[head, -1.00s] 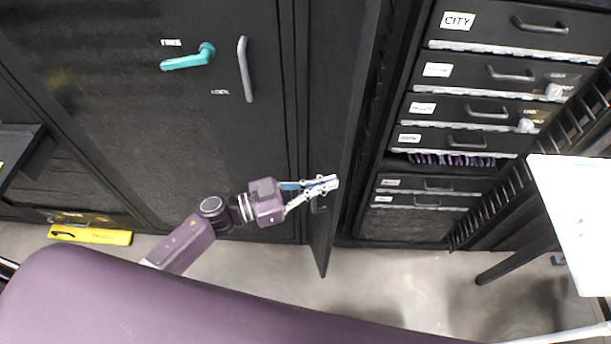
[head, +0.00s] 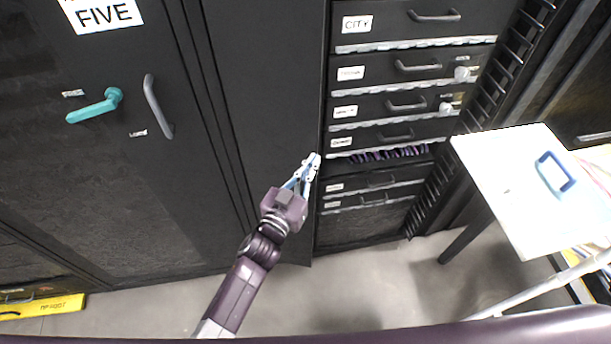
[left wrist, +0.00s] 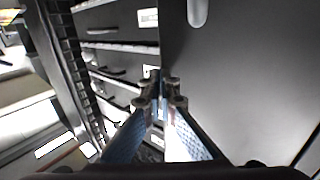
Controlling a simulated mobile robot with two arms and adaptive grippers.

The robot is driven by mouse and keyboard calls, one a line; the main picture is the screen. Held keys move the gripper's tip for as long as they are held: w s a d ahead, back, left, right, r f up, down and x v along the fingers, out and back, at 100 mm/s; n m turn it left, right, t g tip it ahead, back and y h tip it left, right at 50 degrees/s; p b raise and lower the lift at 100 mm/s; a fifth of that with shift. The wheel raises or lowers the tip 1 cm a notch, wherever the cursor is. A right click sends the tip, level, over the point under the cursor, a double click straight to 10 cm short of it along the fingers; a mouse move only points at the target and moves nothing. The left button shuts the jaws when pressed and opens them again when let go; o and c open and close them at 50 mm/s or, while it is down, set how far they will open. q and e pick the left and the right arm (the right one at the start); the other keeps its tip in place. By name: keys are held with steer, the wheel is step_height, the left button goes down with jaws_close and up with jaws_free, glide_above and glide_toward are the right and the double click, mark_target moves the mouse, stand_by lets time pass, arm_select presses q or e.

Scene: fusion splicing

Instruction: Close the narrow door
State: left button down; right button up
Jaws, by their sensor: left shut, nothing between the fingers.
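The narrow door (head: 265,80) is a tall, plain black panel between the wide cabinet door and the drawer bay in the head view. It stands open, with the drawers showing past its free edge. My left gripper (head: 312,165) is shut and empty at that free edge, its fingertips toward the drawers. In the left wrist view the narrow door (left wrist: 245,80) fills the right side as a grey panel with a pale slot near its top. The left gripper's fingertips (left wrist: 160,85) are close to its edge; I cannot tell whether they touch it. My right gripper is out of view.
A wide black door (head: 100,170) with a teal handle (head: 95,106) and a "FIVE" label is at left. Labelled drawers (head: 400,65) stack to the right. A white table (head: 530,200) stands at front right. Grey floor (head: 370,285) is clear between.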

arm_select(q)
steer(key=x, duration=0.2)
steer(key=b+x, duration=0.1)
steer(key=a+x, duration=0.1)
steer(key=x, duration=0.1)
steer(key=shift+w+d+f+b, duration=0.1)
steer(key=shift+w+d+b, duration=0.15)
steer(key=shift+w, duration=0.3)
steer(key=shift+w+b, duration=0.5)
steer(key=shift+w, duration=0.95)
steer(key=shift+a, duration=0.1)
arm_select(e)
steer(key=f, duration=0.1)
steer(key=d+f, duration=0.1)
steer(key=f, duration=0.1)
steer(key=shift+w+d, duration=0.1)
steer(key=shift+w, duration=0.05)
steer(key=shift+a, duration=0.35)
arm_select(q)
steer(key=shift+s, duration=0.1)
